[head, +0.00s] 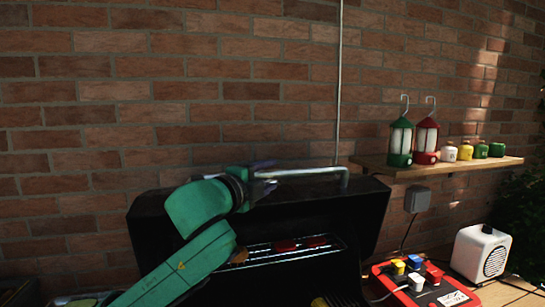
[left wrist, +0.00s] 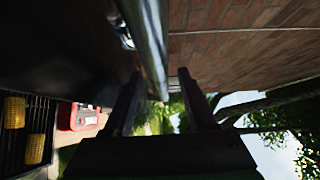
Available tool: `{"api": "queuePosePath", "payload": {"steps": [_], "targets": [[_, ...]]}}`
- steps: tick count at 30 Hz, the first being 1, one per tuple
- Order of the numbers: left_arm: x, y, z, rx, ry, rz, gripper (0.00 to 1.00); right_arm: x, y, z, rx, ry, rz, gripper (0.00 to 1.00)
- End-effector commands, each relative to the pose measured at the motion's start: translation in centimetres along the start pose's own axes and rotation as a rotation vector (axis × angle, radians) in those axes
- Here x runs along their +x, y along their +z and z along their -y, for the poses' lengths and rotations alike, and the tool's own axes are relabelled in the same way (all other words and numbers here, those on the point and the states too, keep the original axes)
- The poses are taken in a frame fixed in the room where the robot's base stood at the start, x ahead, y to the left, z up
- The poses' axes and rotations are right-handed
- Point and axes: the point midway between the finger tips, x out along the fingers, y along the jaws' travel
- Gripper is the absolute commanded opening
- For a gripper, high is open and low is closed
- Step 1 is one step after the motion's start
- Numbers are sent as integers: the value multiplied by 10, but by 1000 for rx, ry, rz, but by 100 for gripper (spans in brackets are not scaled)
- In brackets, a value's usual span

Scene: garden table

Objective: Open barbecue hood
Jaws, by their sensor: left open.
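The barbecue hood (head: 330,212) is black and stands raised against the brick wall, with the grill rack (head: 290,258) and food exposed below it. Its silver bar handle (head: 312,171) runs along the top of the hood. My left gripper (head: 264,178) is at the left part of the handle, its arm reaching up across the hood's left side. In the left wrist view the handle (left wrist: 152,50) lies between or just beyond the open fingertips (left wrist: 160,76); I cannot tell whether they touch it. My right gripper is not in view.
Red food (head: 285,245) lies on the rack, and corn cobs (left wrist: 36,148) show in the left wrist view. A red board (head: 455,298) with coloured pieces and a white box (head: 480,252) stand at right. A shelf (head: 450,166) above holds two lanterns and several small jars.

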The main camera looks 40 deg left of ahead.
Motion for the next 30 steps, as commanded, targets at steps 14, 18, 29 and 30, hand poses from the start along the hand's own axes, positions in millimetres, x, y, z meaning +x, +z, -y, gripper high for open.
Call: {"api": "queuePosePath", "payload": {"steps": [14, 18, 29, 30], "targets": [[21, 0, -1, 0, -1, 0, 30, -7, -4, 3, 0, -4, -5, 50], [20, 0, -1, 0, -1, 0, 0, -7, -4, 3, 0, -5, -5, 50], [20, 0, -1, 0, -1, 0, 0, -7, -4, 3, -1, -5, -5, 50], [20, 0, -1, 0, 0, 0, 0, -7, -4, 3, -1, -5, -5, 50]]}}
